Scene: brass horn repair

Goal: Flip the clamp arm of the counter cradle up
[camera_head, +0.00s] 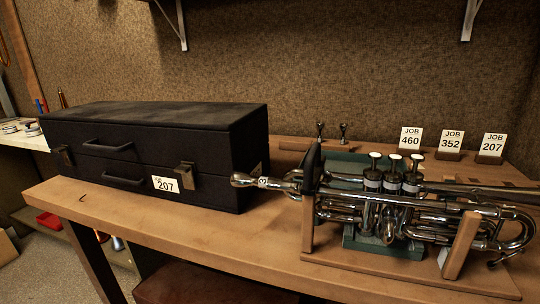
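The counter cradle (410,281) is a wooden base with upright posts, standing on the counter at the right. A silver trumpet (392,208) lies across it, its mouthpiece end pointing left. The left post (307,225) is upright and the right post (460,244) leans. A dark, pointed piece (312,166) rises at the top of the left post, beside the trumpet's lead end; it may be the clamp arm, but I cannot tell for sure. My gripper is not in view.
A black case (150,150) tagged 207 stands on the wooden counter (200,235) left of the cradle. Job cards 460 (410,138), 352 (451,141) and 207 (492,145) stand behind. The counter's front strip is clear.

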